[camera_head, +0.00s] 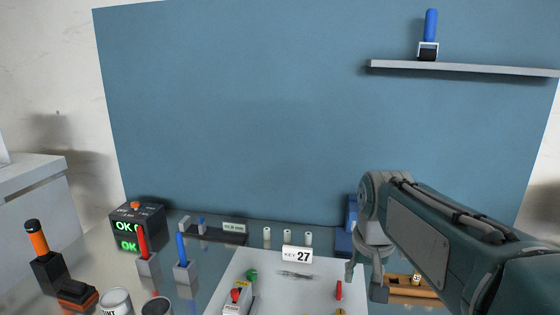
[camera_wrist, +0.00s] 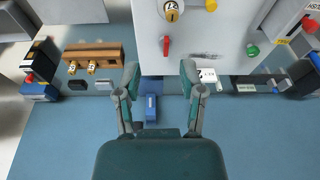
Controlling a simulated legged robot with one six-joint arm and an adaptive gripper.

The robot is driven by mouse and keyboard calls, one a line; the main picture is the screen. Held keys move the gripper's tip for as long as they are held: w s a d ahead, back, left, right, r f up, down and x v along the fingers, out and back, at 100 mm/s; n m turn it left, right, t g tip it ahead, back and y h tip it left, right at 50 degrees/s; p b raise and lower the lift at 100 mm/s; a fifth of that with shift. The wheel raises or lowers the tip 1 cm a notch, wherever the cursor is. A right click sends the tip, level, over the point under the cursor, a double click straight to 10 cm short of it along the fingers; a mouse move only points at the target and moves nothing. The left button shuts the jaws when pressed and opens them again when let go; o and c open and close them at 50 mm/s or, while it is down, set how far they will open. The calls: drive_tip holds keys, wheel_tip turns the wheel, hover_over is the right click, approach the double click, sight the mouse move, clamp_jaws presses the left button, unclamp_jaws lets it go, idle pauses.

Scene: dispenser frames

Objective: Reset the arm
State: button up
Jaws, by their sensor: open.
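My gripper (camera_head: 365,280) hangs below my arm at the right of the head view, fingers spread apart and pointing down. It is above the area by the right side of the grey panel (camera_head: 262,275). The wrist view shows my gripper (camera_wrist: 160,72) open, with nothing between its two fingers. A blue item (camera_wrist: 150,105) shows between the finger links there, lower down and apart from them. My arm hides part of the table's right side in the head view.
A wooden holder (camera_head: 405,291) stands right of my gripper. A black box with green OK displays (camera_head: 138,228) stands left. A shelf (camera_head: 465,69) with a blue-handled tool (camera_head: 429,35) is high right.

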drive_tip(key=s+f+n+t, duration=0.1)
drive_tip(key=s+f+t, duration=0.2)
drive_tip(key=s, duration=1.4)
drive_tip(key=shift+f, duration=0.95)
